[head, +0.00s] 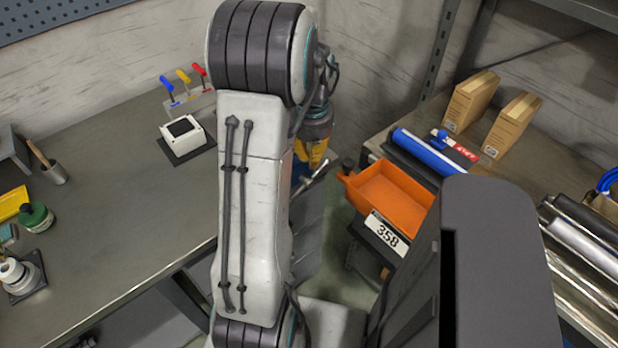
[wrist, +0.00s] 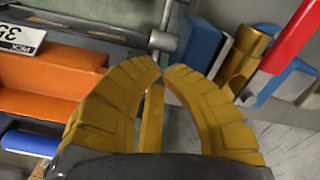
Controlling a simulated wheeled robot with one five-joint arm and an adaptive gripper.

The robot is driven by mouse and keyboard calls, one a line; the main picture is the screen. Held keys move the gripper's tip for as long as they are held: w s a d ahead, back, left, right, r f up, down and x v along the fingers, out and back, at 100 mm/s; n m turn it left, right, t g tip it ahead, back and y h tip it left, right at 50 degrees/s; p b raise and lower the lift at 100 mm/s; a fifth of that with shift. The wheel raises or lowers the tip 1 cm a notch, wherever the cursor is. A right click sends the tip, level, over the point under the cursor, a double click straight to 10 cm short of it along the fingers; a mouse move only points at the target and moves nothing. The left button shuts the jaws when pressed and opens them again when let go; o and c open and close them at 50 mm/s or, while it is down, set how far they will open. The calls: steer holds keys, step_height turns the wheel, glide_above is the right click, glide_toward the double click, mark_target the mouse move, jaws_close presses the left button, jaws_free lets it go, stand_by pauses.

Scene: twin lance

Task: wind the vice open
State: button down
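The vice is mostly hidden behind my arm in the head view; a blue part of it (head: 299,172) shows under my gripper (head: 312,155), with a bright metal bar (head: 318,174) beside it. In the wrist view, my gripper's yellow fingers (wrist: 162,71) curve together and their tips meet or nearly meet. I see nothing held between them. A grey metal rod with a rounded end (wrist: 163,39) lies just beyond the tips. To its right are blue blocks (wrist: 204,43), a yellow piece (wrist: 243,62) and a red bar (wrist: 293,42); which belong to the vice I cannot tell.
An orange bin (head: 388,190) labelled 358 stands at the edge of the right bench, near a blue roll (head: 428,152) and cardboard boxes (head: 470,101). The left bench (head: 120,215) has bare room; a white box (head: 182,134) and a tool rack stand at its back.

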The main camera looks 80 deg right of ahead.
step_height(320, 180, up, 6)
steer(key=p, duration=0.5)
steer(key=shift+s+r, duration=0.15)
steer(key=shift+r, duration=0.05)
steer(key=shift+a, duration=0.1)
stand_by(0.7)
steer(key=a+f+n+y, duration=0.1)
steer(key=a+f, duration=0.1)
steer(key=a, duration=0.5)
steer(key=w+a+r+n+t, duration=0.1)
steer(key=w+a+r+n, duration=0.2)
steer(key=a, duration=0.7)
steer(key=w+a+r+n+t, duration=0.1)
steer(key=w+a+r+n, duration=0.3)
steer(key=w+a+n, duration=0.4)
steer(key=w+a+r+n+t+h, duration=0.1)
steer(key=w+a+n, duration=0.4)
steer(key=a, duration=0.7)
steer(key=shift+w+r+n+t, duration=0.25)
steer(key=shift+r+n+t, duration=0.5)
steer(key=shift+r, duration=0.6)
